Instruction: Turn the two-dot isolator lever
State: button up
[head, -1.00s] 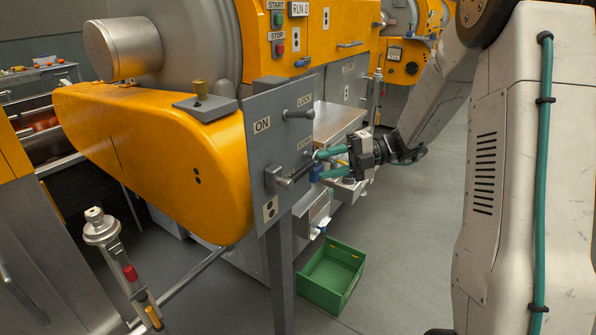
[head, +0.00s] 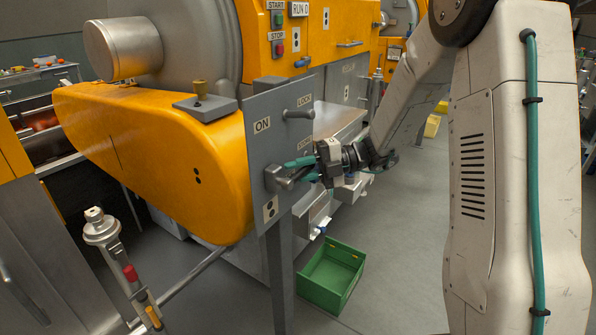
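The two-dot isolator lever (head: 276,181) is a grey metal handle on a hub, low on the grey panel (head: 262,150). A white label with two dots (head: 270,208) sits just below it. The handle sticks out toward the right. My gripper (head: 294,170) has teal fingers and reaches in from the right at the lever. The two fingers stand apart, one above and one below the handle, and overlap it in the view. I cannot tell whether they touch it. The outer end of the handle is hidden by the fingers.
A second lever (head: 299,113) juts from the upper part of the same panel, between ON and LOCK labels. A green crate (head: 331,277) is on the floor below. The floor to the right of the crate is clear.

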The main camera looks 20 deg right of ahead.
grip_shut()
jog(key=shift+r, duration=0.15)
jog(key=shift+s+a+r+n+t+h, duration=0.15)
jog(key=shift+r+n+t+h, duration=0.15)
jog(key=shift+r+n+h, duration=0.6)
jog(key=shift+s+a+r+n+t+h, duration=0.1)
jog(key=shift+r+n+t+h, duration=0.35)
jog(key=shift+h, duration=0.75)
jog(key=shift+n, duration=0.35)
jog(key=shift+o, duration=2.4)
grip_release()
jog(key=shift+r, duration=0.1)
